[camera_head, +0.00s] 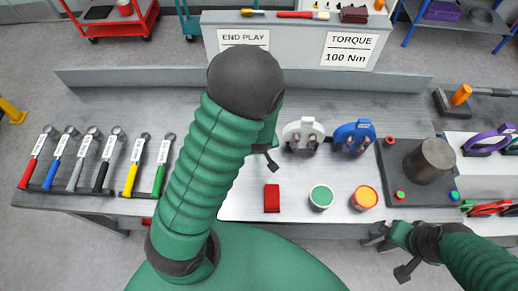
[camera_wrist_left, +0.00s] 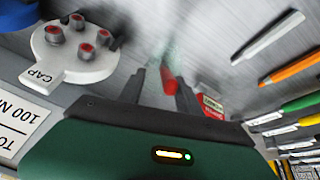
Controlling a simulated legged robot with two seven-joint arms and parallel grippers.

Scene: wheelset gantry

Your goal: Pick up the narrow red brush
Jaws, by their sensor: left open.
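A narrow red piece (camera_wrist_left: 170,83) shows between the two dark fingers of my left gripper (camera_wrist_left: 160,88) in the left wrist view. It is blurred, and I cannot tell whether it is the brush or whether the fingers touch it. My left gripper is open; in the head view (camera_head: 268,158) it hangs over the bench, partly hidden by my own arm. A long red-handled tool (camera_head: 300,14) lies on the back ledge and could also be a brush. My right gripper (camera_head: 390,253) is at the lower right, off the bench front, with its fingers apart.
A red block (camera_head: 272,198), a green-topped jar (camera_head: 321,197) and a yellow jar (camera_head: 365,197) stand near the front. White (camera_head: 303,132) and blue (camera_head: 355,135) caps stand behind. Coloured wrenches (camera_head: 95,160) line the left. A dark cylinder (camera_head: 430,160) is right.

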